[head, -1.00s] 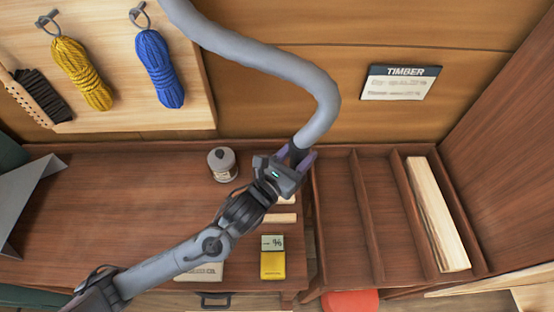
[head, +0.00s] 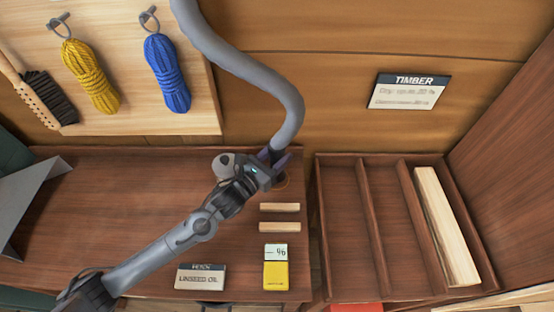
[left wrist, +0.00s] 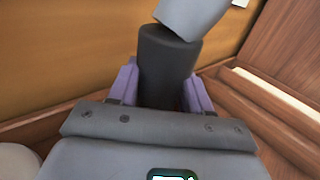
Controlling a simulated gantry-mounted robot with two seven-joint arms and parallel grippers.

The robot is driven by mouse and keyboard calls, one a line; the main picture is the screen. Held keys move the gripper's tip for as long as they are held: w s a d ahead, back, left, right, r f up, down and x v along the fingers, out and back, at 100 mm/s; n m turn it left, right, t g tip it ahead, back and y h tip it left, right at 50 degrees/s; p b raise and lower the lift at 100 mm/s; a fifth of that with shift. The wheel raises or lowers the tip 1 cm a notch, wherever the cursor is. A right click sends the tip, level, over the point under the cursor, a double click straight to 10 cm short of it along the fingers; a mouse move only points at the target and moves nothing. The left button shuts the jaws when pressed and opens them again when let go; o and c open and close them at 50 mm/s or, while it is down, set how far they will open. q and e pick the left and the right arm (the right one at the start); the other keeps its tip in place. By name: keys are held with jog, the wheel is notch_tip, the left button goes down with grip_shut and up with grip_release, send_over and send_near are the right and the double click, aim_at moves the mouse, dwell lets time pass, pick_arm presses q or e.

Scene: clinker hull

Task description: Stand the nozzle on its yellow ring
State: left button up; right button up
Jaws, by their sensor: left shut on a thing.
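The nozzle is the dark end (left wrist: 167,60) of a thick grey hose (head: 285,100) that hangs down from the top of the head view. My left gripper (head: 278,160) is shut on the nozzle, its purple fingers on either side of it in the left wrist view. The nozzle looks roughly upright, and its lower end is hidden by the gripper. I cannot tell the gap between nozzle and bench. My right gripper is not in view.
A grey jar (head: 224,163) stands close behind my left wrist. Two wooden strips (head: 280,227), a yellow moisture meter (head: 275,275) and a linseed oil label (head: 200,278) lie nearer. A divided timber tray (head: 345,230) is at the right. The bench's left (head: 100,215) is clear.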

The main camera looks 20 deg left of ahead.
pick_arm(q)
notch_tip(320, 180, down, 2)
dwell(0.4)
jog(key=o, duration=1.2)
jog(key=shift+f, duration=0.15)
jog(key=shift+s, duration=0.15)
jog(key=v, duration=1.1)
jog(key=shift+s+a+r+p, duration=0.15)
jog(key=shift+s+r+p, duration=0.1)
jog(key=shift+s+p, duration=0.1)
